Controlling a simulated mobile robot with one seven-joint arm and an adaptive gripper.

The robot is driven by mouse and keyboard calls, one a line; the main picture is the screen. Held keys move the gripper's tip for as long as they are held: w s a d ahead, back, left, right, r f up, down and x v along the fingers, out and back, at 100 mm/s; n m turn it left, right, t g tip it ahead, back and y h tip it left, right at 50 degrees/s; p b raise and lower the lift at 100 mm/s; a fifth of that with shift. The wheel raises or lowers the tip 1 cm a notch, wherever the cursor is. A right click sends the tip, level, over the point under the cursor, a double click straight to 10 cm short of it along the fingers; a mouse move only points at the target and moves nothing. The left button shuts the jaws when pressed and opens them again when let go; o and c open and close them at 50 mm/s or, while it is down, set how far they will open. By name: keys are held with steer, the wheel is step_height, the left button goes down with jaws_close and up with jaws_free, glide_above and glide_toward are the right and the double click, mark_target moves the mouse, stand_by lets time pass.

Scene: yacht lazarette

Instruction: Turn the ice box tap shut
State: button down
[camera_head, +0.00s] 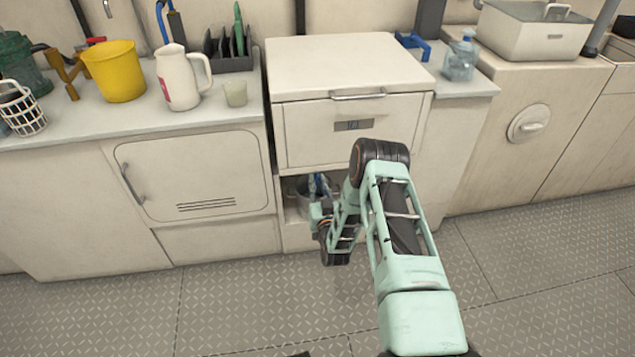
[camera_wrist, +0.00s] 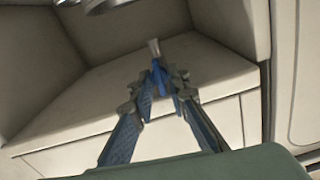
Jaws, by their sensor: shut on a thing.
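The white ice box (camera_head: 345,65) stands between the counters, with an open niche below its front panel. In the wrist view my gripper (camera_wrist: 163,86) is inside this niche, its two fingers closed together on a small blue piece with a pale grey end (camera_wrist: 154,47), which looks like the tap's handle. The fingers hide most of it, so I cannot tell how far the tap is turned. In the head view my arm hides most of the tap area, and my gripper's blue fingers (camera_head: 318,185) show only partly in the niche.
A grey metal pail (camera_head: 302,187) stands in the niche, partly behind my arm. The cupboard (camera_head: 192,178) to the left has a handle and vents. The left counter holds a yellow bucket (camera_head: 114,72) and a white jug (camera_head: 180,78). The patterned floor (camera_head: 235,305) in front is clear.

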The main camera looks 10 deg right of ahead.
steer(key=m, duration=0.3)
steer(key=shift+m, duration=0.4)
steer(key=c, duration=1.8)
jaws_free()
steer(key=shift+c, duration=0.2)
